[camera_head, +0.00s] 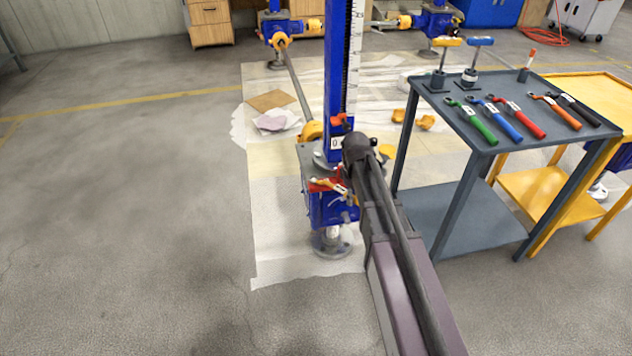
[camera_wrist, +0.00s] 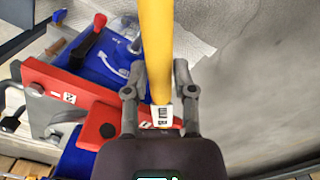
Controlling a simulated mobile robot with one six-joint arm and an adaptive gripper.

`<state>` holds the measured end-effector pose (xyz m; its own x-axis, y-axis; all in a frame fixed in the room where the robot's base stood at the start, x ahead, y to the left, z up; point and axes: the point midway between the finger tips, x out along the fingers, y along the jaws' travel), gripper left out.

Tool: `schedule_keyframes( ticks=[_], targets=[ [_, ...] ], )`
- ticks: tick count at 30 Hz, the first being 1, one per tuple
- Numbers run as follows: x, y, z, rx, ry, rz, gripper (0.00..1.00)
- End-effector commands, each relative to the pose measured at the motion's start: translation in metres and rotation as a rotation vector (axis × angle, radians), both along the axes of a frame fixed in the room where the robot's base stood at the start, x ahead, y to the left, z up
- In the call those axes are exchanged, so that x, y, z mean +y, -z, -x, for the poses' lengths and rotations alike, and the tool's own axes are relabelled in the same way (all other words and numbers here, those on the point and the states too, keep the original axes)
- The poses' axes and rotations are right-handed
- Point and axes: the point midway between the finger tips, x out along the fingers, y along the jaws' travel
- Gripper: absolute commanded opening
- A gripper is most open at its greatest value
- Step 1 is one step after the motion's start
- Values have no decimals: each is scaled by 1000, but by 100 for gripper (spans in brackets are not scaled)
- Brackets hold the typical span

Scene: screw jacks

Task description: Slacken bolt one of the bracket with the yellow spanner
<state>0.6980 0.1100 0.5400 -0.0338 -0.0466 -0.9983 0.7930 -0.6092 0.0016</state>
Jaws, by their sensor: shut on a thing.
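My gripper (camera_wrist: 160,68) is shut on the handle of the yellow spanner (camera_wrist: 157,35) in the wrist view. The handle runs up out of the top of that picture, so the spanner's head is hidden there. A white label sits on the handle between the fingers. The red bracket (camera_wrist: 72,102) lies left of and below the gripper, on the blue jack. A grey bolt head (camera_wrist: 35,90) shows beside white marks on it; I cannot tell which bolt is one. In the head view the bracket (camera_head: 318,185) is partly hidden, with the spanner (camera_head: 328,183) close by it.
The blue jack column (camera_head: 340,60) with a scale stands upright over a white floor sheet (camera_head: 275,260). A grey trolley (camera_head: 480,110) to the right carries green, blue, red, orange and black spanners. A yellow table (camera_head: 590,90) stands beyond it. The floor at left is clear.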

Motion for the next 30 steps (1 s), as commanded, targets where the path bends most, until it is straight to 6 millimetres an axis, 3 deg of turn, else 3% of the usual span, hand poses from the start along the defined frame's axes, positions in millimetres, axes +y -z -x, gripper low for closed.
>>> schedule_keyframes(
  ticks=[10,30],
  targets=[
    [0,-14,0,0,0,0,0],
    [-7,-17,6,0,2,0,0]
  ],
)
